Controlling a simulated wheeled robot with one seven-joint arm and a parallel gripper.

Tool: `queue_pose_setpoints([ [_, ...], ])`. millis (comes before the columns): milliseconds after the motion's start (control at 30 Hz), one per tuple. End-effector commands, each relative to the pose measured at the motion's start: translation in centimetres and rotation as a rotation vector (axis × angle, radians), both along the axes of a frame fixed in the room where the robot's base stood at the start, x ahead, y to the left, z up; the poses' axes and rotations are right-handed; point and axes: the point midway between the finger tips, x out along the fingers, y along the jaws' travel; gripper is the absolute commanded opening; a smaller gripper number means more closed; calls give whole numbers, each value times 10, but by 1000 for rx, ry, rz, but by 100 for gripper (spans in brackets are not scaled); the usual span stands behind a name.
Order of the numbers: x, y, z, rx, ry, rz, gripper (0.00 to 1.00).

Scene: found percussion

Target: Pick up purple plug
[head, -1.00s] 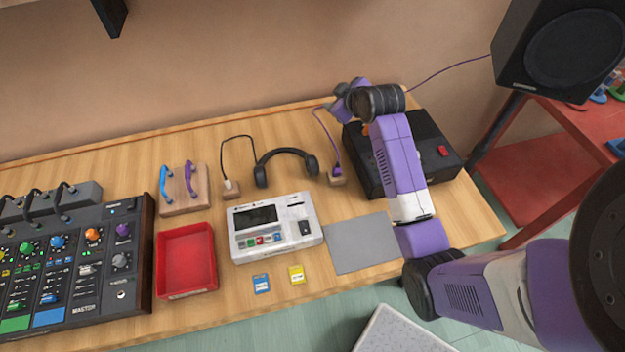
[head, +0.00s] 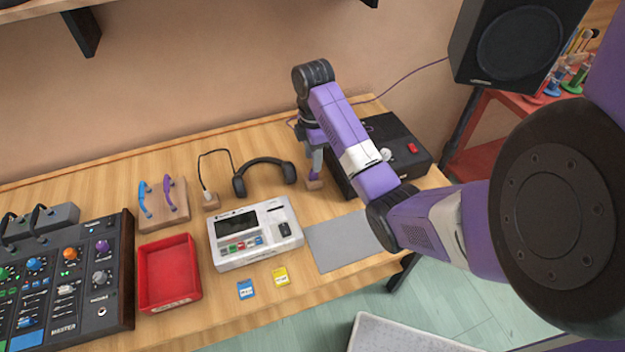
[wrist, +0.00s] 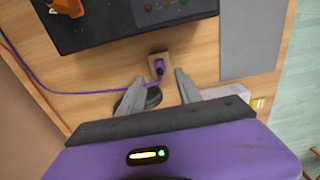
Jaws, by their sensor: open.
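The purple plug (wrist: 159,68) stands in a small wooden block (wrist: 167,56) in the wrist view, with its purple cable (wrist: 60,91) running off to the left. My gripper (wrist: 160,76) is open and empty. Its fingers are on either side of the plug's line, a little short of it in the picture, and I cannot tell the height gap. In the head view my gripper (head: 315,164) points down over the wooden block (head: 315,185), and it mostly hides the plug there.
A black box (head: 372,124) with a red switch stands just right of the block. Headphones (head: 240,186) lie to the left, close to my gripper. A grey mat (head: 340,245) and a white device (head: 226,262) are nearer the front. A speaker (head: 465,55) stands at the right.

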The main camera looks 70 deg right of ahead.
Motion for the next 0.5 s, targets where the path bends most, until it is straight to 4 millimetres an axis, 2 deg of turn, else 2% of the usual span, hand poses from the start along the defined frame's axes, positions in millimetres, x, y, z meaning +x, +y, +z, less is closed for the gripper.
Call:
queue_pose_setpoints([
  [400, -2, 0, -47, 1, 1, -2, 41],
  [500, -2, 0, -54, -1, -1, -1, 41],
])
